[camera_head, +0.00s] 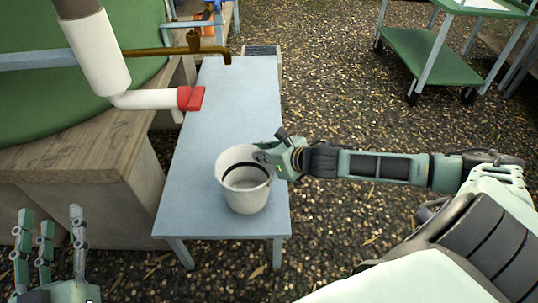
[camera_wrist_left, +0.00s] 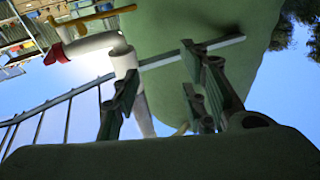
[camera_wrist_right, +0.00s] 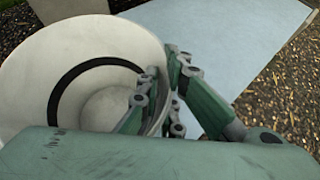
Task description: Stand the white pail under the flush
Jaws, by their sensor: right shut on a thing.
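The white pail (camera_head: 246,199) is upright over the near end of the pale blue bench (camera_head: 222,110); I cannot tell whether its base touches the top. A dark ring shows inside it. My right gripper (camera_head: 275,160) is shut on the pail's right rim, and the right wrist view shows its fingers around the wall of the pail (camera_wrist_right: 35,85). A white pipe (camera_head: 145,99) with a red end piece (camera_head: 191,98) reaches over the bench's left edge, farther back than the pail. A brass pipe (camera_head: 180,51) ends above the bench's far part. My left gripper (camera_head: 48,228) is open and empty, at lower left.
A large green tank (camera_head: 40,110) stands on a wooden base (camera_head: 90,150) left of the bench. A green trolley (camera_head: 430,55) stands at the back right. The bench top behind the pail is largely clear. Gravelly ground lies to the right.

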